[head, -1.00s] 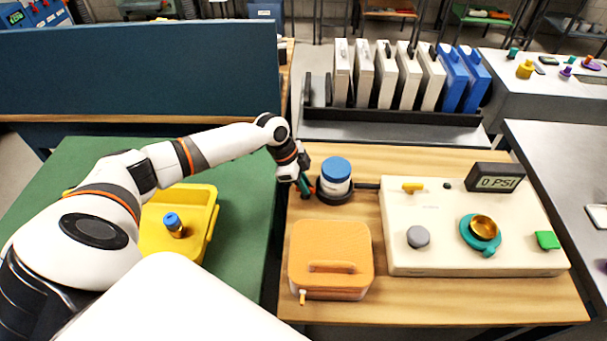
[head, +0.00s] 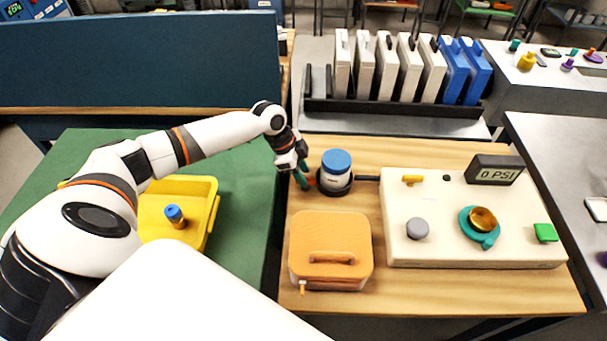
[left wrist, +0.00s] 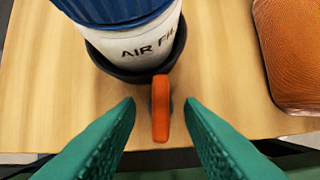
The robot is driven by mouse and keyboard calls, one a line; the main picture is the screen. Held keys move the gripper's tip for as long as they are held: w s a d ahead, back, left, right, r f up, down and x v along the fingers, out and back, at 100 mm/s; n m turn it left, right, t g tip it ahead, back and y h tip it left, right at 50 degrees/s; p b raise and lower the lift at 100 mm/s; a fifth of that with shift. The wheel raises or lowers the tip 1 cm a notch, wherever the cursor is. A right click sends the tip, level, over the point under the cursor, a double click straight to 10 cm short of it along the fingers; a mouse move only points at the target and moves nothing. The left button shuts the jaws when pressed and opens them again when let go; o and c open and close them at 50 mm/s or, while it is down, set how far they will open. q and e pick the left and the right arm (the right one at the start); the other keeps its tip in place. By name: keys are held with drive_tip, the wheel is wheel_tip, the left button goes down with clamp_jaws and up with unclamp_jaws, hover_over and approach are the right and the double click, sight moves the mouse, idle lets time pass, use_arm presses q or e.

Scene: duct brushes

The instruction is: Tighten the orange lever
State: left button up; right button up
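The orange lever (left wrist: 160,108) sticks out from the black holder (left wrist: 110,68) around the air filter, in the left wrist view. The filter is a white canister (head: 334,180) with a blue cap (head: 336,161), standing upright in the holder on the wooden table. My left gripper (left wrist: 160,115) is open, with one green finger on each side of the lever and a visible gap on both sides. In the head view, my left gripper (head: 304,180) is just left of the filter, and the lever is mostly hidden there. My right gripper is not in view.
A cream console (head: 450,255) with a 0 PSI display (head: 497,170) stands right of the filter. An orange lidded box (head: 330,235) sits in front of it. A yellow tray (head: 205,215) holds a blue-capped bottle (head: 174,216). A rack of white and blue panels stands behind.

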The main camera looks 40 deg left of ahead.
use_arm(q)
drive_tip(key=b+v, duration=0.1)
drive_tip(key=v, duration=0.9)
drive_tip(key=shift+a+r, duration=0.2)
drive_tip(key=shift+r, duration=0.05)
drive_tip(key=shift+s, duration=0.1)
